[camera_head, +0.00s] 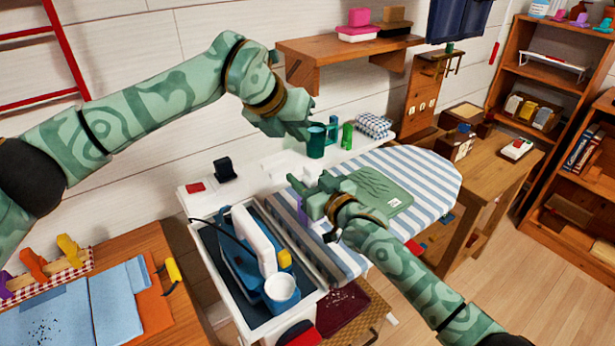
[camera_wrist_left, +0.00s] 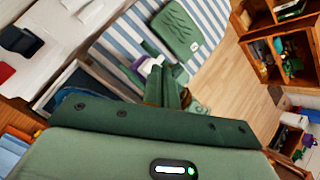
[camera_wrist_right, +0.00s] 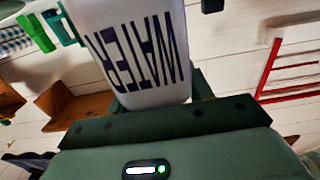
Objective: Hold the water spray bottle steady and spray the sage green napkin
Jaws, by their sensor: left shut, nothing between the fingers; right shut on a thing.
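The sage green napkin (camera_head: 378,188) lies flat on the blue-and-white striped ironing board (camera_head: 425,170); it also shows in the left wrist view (camera_wrist_left: 176,30). My right gripper (camera_head: 318,194) is shut on the white water spray bottle (camera_wrist_right: 135,50), whose WATER lettering fills the right wrist view. The gripper is left of the napkin, above the board's near end. In the head view the gripper hides much of the bottle. My left gripper (camera_head: 303,128) is shut and empty, higher up near a teal cup (camera_head: 316,142), apart from the bottle and napkin.
Green containers (camera_head: 347,135) and a checked cloth (camera_head: 373,125) sit on the white shelf behind. A wooden table (camera_head: 500,170) stands to the right.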

